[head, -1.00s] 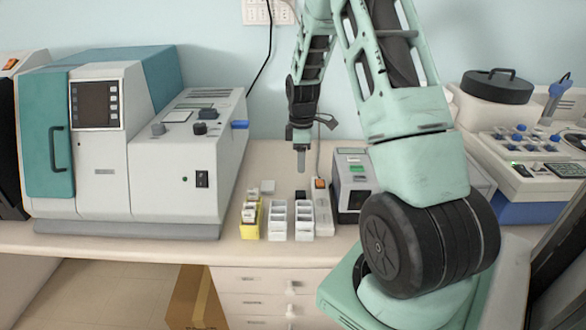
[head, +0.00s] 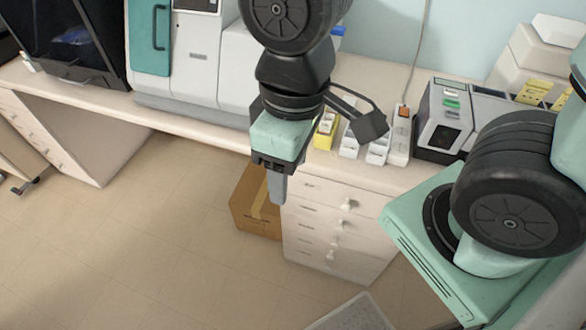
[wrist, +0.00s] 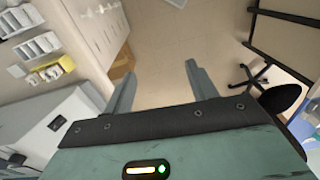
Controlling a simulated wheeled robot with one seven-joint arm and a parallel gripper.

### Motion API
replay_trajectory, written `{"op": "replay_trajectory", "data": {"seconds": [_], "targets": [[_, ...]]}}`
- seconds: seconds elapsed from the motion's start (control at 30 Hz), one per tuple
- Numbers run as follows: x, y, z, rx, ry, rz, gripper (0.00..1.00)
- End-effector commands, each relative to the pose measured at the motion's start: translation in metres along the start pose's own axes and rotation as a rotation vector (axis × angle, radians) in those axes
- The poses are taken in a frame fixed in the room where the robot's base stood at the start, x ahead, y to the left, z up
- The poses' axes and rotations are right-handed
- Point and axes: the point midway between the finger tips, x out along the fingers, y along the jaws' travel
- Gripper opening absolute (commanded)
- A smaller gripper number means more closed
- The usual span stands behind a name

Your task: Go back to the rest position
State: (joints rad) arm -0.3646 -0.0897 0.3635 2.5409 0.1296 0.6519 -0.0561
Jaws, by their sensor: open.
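My gripper (head: 277,187) hangs in front of the bench, above the floor and over the drawer side, with its fingers pointing down in the head view. In the wrist view my gripper (wrist: 158,82) shows two fingers spread apart with nothing between them, only floor behind. The yellow rack (head: 324,133) and the white racks (head: 377,150) stand on the bench behind my wrist, partly hidden by it. They also show at the left of the wrist view, where the yellow rack (wrist: 50,70) and the white racks (wrist: 38,45) are apart from my gripper.
A drawer unit (head: 330,235) stands under the bench, with a cardboard box (head: 250,205) on the floor beside it. The grey and teal machine (head: 195,55) is on the bench at left, a small device (head: 445,125) at right. The floor (head: 120,240) at left is open.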

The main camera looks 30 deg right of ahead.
Motion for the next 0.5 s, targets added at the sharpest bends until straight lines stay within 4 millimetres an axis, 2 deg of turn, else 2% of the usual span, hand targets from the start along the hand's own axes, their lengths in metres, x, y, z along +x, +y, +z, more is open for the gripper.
{"op": "replay_trajectory", "data": {"seconds": [0.1,0.37,0.5], "targets": [[0.0,-0.011,0.009,0.002,-0.001,0.005,0.57],[0.0,-0.011,0.009,0.005,-0.002,0.005,0.57],[0.015,-0.01,0.01,0.005,-0.002,0.005,0.57]]}}
